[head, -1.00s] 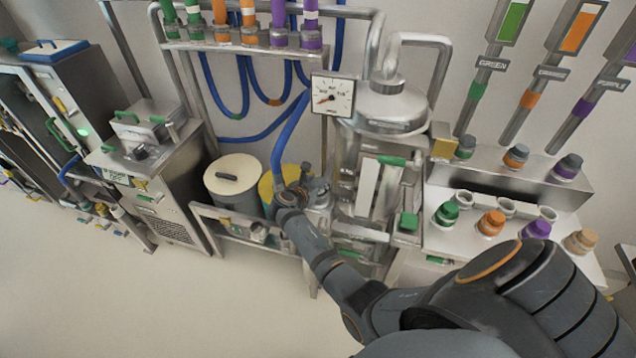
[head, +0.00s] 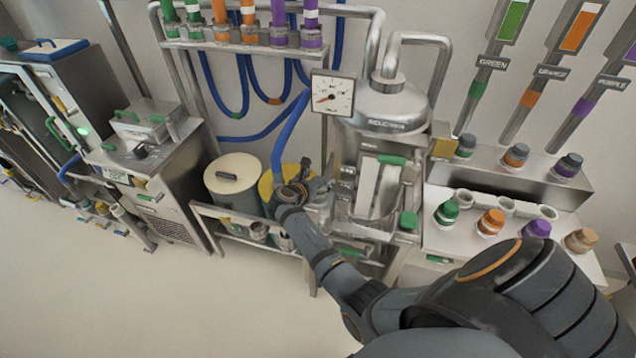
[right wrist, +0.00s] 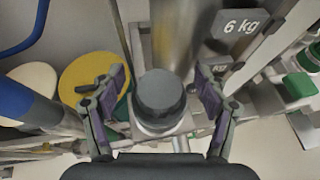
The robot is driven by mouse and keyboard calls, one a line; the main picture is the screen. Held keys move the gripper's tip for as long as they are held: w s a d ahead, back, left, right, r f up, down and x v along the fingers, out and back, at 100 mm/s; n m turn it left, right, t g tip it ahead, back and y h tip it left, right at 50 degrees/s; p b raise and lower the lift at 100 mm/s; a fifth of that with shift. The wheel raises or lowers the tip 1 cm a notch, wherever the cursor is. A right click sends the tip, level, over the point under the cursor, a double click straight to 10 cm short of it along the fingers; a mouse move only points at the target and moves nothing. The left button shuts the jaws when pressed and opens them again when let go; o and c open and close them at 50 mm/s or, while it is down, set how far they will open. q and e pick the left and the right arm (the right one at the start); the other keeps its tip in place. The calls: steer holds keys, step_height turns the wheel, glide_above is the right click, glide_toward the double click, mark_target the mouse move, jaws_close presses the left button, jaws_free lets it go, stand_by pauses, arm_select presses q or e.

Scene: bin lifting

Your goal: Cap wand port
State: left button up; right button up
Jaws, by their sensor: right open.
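In the right wrist view, a dark grey round cap (right wrist: 160,94) sits on a pale collar between the two fingers of my right gripper (right wrist: 158,95). The fingers are open, with a gap on each side of the cap, and do not visibly touch it. In the head view my right gripper (head: 316,178) is at the rack beside the yellow-lidded bin and hides the cap. A blue hose (head: 285,135) comes down just left of the gripper; its lower end is hidden there. I cannot make out the wand port itself. My left gripper is not in view.
A yellow-lidded bin (head: 266,190) and a cream-lidded bin (head: 234,175) stand left of the gripper. A steel vessel (head: 390,110) with a gauge (head: 332,96) stands behind. A weight marked 6 kg (right wrist: 240,28) is near the right finger. Coloured jars line the right bench (head: 470,240).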

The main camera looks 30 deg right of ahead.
step_height(320, 180, up, 8)
steer(key=shift+r, duration=0.25)
stand_by(0.5)
